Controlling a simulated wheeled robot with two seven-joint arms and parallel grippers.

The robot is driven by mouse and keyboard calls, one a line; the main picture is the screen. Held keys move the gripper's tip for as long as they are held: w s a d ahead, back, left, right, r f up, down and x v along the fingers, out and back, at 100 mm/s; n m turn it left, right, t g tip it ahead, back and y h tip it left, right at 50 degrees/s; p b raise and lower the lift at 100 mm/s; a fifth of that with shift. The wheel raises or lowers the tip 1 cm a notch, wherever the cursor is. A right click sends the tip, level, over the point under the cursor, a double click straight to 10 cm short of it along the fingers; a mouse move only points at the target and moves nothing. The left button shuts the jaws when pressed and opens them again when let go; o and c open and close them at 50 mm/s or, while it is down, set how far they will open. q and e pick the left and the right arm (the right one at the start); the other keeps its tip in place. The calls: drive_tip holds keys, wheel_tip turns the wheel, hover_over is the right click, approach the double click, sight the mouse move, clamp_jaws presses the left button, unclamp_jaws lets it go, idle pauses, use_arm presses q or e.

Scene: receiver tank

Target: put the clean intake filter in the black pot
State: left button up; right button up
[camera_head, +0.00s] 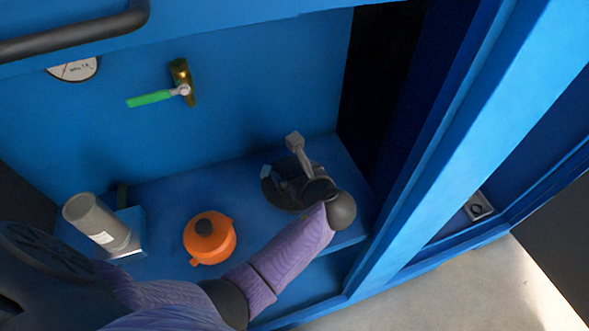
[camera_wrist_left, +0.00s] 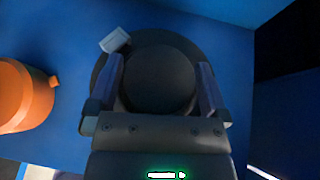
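The black pot (camera_head: 270,190) sits on the blue shelf, partly covered by my left gripper (camera_head: 297,160). In the left wrist view, the pot's round dark rim (camera_wrist_left: 172,36) lies under the gripper, with a pale handle (camera_wrist_left: 116,40) at the upper left. The two fingers of the left gripper (camera_wrist_left: 160,88) are spread wide over it. A dark round disc shows between them; I cannot tell if it is the pot's inside or something in it. A grey cylinder with a white label (camera_head: 98,222) leans at the shelf's left; I cannot tell if it is the clean intake filter.
An orange pot with a dark top (camera_head: 208,240) stands left of the black pot and shows in the left wrist view (camera_wrist_left: 22,98). A green-handled valve (camera_head: 160,95) and a gauge (camera_head: 75,68) are on the back wall. A blue post (camera_head: 430,150) stands at the right.

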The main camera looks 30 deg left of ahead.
use_arm(q)
drive_tip(key=shift+r, duration=0.2)
drive_tip(key=p+v, duration=0.4)
drive_tip(key=v, duration=0.3)
drive_tip(key=shift+a+r, duration=0.1)
drive_tip(key=shift+s, duration=0.1)
drive_tip(key=shift+d, duration=0.3)
